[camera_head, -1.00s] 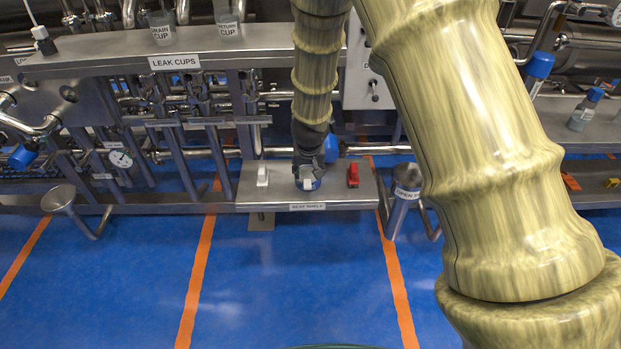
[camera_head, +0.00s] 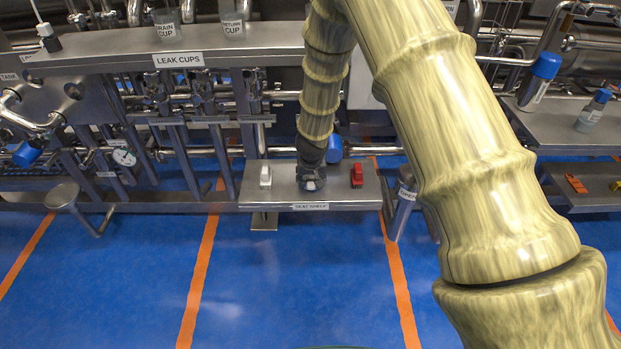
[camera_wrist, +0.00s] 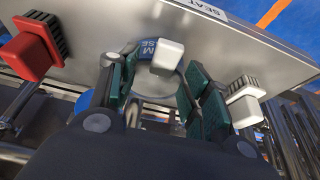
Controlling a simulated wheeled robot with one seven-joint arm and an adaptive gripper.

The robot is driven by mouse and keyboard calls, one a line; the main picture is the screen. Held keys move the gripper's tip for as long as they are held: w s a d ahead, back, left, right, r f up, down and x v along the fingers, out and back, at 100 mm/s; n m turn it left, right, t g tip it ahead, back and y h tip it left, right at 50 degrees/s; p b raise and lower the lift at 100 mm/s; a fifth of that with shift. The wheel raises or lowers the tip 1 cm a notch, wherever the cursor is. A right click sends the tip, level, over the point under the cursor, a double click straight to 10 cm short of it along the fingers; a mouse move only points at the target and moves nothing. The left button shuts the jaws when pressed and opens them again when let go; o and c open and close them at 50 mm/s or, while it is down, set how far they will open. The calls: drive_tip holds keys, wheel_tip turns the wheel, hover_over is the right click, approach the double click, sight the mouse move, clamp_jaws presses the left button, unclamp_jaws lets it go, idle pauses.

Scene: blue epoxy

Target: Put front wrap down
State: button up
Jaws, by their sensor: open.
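My gripper (camera_head: 311,180) is over the middle of the steel seat shelf (camera_head: 285,199). In the wrist view its green-padded fingers (camera_wrist: 150,78) are apart. Between and just beyond them is a round item with a blue lettered band (camera_wrist: 147,46) and a white block (camera_wrist: 167,56) on it, resting on the shelf. I cannot tell whether this is the front wrap. The fingers stand on either side of it; whether they touch it is unclear. In the head view my gripper mostly hides it.
On the shelf, a white-topped clip (camera_head: 265,176) stands left of my gripper and a red one (camera_head: 356,175) right. A blue-capped pipe (camera_head: 334,149) is close behind. The leak cups ledge (camera_head: 120,60) is higher up at left. Blue floor (camera_head: 290,270) in front is clear.

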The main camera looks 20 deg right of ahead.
sight(311, 182)
drive_tip(key=c, duration=0.8)
drive_tip(key=shift+r+p, duration=0.3)
drive_tip(key=shift+r, duration=1.3)
drive_tip(key=shift+s+r, duration=0.15)
drive_tip(key=shift+s+a+r+n+y+p, duration=0.35)
drive_tip(key=shift+s+a+r+p, duration=0.9)
drive_tip(key=shift+s, duration=1.9)
drive_tip(key=shift+s+a+r+n+y+p, duration=0.1)
drive_tip(key=shift+s+a+r+n+p, duration=0.65)
drive_tip(key=shift+s+p, duration=1.75)
drive_tip(key=shift+s+a+r+n+y+p, duration=0.15)
drive_tip(key=shift+s+a+r+n+p, duration=0.55)
drive_tip(key=shift+s, duration=3.15)
drive_tip(key=shift+d+r+m, duration=0.1)
drive_tip(key=shift+r+m, duration=0.2)
drive_tip(key=shift+r, duration=0.15)
